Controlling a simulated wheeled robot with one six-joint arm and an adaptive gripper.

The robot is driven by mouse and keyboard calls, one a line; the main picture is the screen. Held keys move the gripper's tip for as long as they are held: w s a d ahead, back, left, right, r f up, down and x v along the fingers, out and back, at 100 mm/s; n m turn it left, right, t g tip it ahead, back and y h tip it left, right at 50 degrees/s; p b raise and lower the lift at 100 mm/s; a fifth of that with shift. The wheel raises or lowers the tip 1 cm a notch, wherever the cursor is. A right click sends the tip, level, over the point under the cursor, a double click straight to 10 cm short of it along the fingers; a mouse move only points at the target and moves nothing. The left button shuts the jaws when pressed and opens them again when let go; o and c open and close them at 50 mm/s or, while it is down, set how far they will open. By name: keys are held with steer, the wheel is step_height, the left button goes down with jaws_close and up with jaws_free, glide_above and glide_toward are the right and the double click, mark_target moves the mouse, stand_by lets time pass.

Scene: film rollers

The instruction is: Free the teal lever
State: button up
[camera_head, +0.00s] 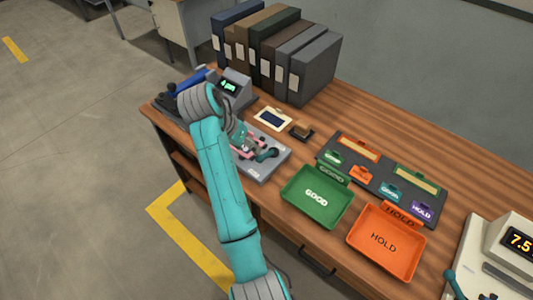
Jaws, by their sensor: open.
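A grey device (261,168) lies on the wooden desk, left of the green tray. A dark teal lever with a rounded knob (273,153) sits on top of it, at its right part. Small pink parts (247,153) show beside the lever. My gripper (251,146) is open and close above the device, to the left of the knob. My teal arm covers the device's left part, and I cannot tell whether the fingers touch the lever or the pink parts.
A green GOOD tray (295,207) and an orange HOLD tray (358,248) stand to the right. A dark label board (345,158) lies behind them. Binders (300,85) stand at the back. A scale (500,255) is at far right. A small display unit (236,84) stands behind my arm.

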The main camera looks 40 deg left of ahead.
mark_target(258, 157)
steer(key=x, duration=1)
steer(key=shift+f, duration=0.2)
jaws_close()
